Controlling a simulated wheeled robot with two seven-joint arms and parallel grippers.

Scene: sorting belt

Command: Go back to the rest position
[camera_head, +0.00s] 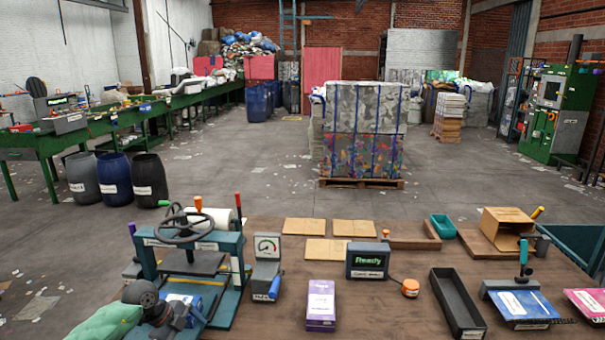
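My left arm comes in at the bottom left in a green sleeve. Its dark wrist and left gripper (180,318) are in front of the blue press (228,270), low in the picture. The fingers are small and dark against the press, so I cannot tell whether they are open or shut, or whether they touch anything. My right gripper is not in view.
A wooden table (390,317) fills the front. On it are a purple-and-white box (320,306), a scale-like gauge (266,262), a "Ready" display (367,261), an orange button (410,287), a black tray (457,303) and a blue clipboard (522,306).

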